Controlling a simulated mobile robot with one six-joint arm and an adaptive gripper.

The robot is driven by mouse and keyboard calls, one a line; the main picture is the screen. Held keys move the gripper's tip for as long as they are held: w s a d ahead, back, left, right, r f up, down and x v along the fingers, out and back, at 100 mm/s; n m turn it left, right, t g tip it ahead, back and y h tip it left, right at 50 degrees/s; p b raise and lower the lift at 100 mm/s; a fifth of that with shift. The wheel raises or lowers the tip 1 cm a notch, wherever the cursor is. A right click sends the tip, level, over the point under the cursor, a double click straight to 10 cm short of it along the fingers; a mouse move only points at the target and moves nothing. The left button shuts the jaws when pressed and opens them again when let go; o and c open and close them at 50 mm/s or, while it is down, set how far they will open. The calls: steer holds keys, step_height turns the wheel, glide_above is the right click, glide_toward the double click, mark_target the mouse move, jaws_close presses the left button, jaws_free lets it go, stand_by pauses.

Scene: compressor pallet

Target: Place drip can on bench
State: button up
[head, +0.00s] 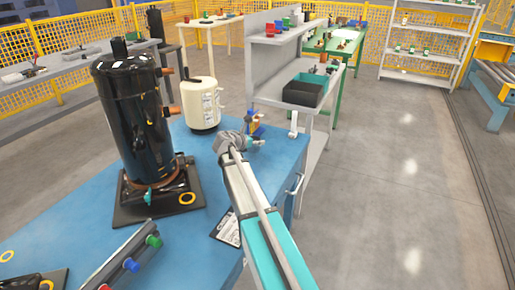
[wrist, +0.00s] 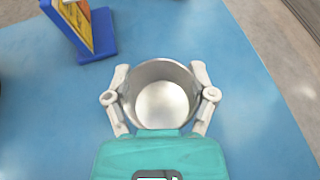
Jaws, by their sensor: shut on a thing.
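The drip can (wrist: 161,100) is an open-topped, empty metal can, seen from above in the wrist view. My gripper (wrist: 160,90) is shut on it, with one finger on each side of its wall. The blue bench (wrist: 255,120) lies below it. I cannot tell whether the can's base touches the bench. In the head view my gripper (head: 245,141) is over the far right part of the blue bench (head: 65,235), and the can is mostly hidden by my arm there.
A blue stand with a yellow card (wrist: 92,30) is just beyond the can at left. A black compressor (head: 135,115) and a cream tank (head: 201,104) stand on the bench. A grey shelf bench with a dark bin (head: 305,90) is behind. Bench surface beside the can is clear.

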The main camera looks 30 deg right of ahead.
mark_target(256, 146)
steer(key=shift+w+d+f+b, duration=0.1)
steer(key=shift+d+f+b, duration=0.2)
steer(key=shift+f, duration=0.2)
steer(key=shift+f+b, duration=1.35)
steer(key=shift+b, duration=0.05)
steer(key=shift+f, duration=0.15)
steer(key=o, duration=1)
steer(key=shift+o, duration=0.2)
steer(key=shift+a+r, duration=0.1)
steer(key=shift+r, duration=0.15)
steer(key=shift+a+r, duration=0.1)
steer(key=shift+a, duration=0.05)
steer(key=p+v, duration=0.4)
steer(key=v, duration=0.5)
steer(key=shift+s+a+r, duration=0.25)
steer(key=shift+p+v, duration=0.35)
steer(key=shift+v, duration=0.6)
